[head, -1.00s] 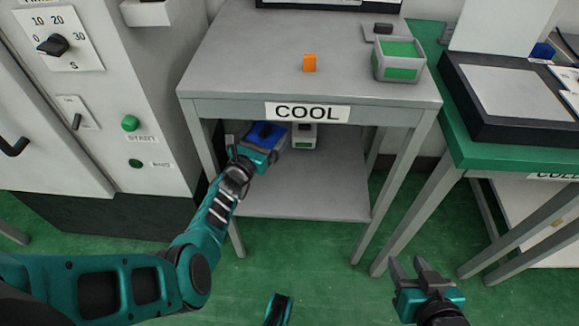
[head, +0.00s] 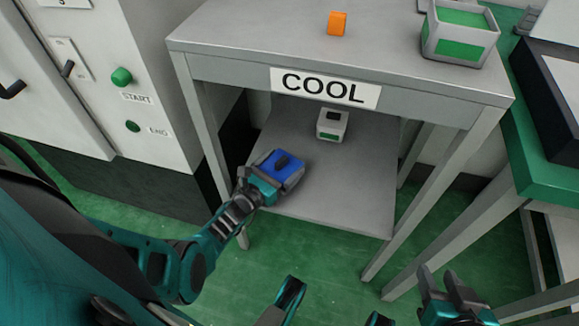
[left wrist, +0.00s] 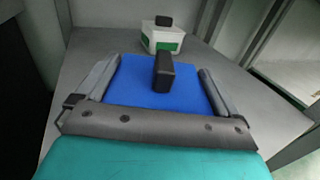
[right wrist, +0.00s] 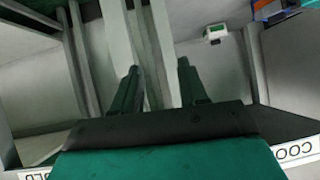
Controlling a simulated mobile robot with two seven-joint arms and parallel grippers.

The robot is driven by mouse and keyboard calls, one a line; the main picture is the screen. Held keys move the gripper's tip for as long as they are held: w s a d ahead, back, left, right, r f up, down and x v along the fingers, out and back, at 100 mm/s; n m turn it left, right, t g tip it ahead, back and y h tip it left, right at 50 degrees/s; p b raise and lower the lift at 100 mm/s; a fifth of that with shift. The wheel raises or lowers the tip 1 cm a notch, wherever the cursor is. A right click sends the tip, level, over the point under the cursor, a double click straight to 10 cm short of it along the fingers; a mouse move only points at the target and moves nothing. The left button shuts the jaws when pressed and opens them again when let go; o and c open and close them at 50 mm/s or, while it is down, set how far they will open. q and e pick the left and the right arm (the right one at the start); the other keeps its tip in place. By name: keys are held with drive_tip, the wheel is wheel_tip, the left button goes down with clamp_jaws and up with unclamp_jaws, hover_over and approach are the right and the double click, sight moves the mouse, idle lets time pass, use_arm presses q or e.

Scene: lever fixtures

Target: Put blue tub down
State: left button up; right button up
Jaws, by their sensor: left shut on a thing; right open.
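The blue tub (head: 283,165) has a blue top with a dark knob; it also fills the middle of the left wrist view (left wrist: 188,92). My left gripper (head: 276,174) is shut on it, with a finger along each side. The tub is over the front left part of the grey lower shelf (head: 345,190) of the COOL table. I cannot tell whether its underside touches the shelf. My right gripper (head: 450,287) is open and empty, low at the right, in front of the table.
A white and green tub (head: 332,124) stands further back on the lower shelf. The tabletop above carries an orange block (head: 337,23) and a grey and green bin (head: 460,35). Table legs stand at both sides. The shelf's right part is clear.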

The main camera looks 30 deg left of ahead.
use_arm(q)
drive_tip(key=shift+w+f, duration=0.1)
drive_tip(key=shift+f, duration=0.35)
drive_tip(key=shift+r, duration=0.15)
drive_tip(key=o, duration=0.8)
use_arm(e)
drive_tip(key=shift+w+d+r, duration=0.1)
drive_tip(key=shift+w+r, duration=0.25)
drive_tip(key=shift+w, duration=0.15)
drive_tip(key=shift+s+f, duration=0.15)
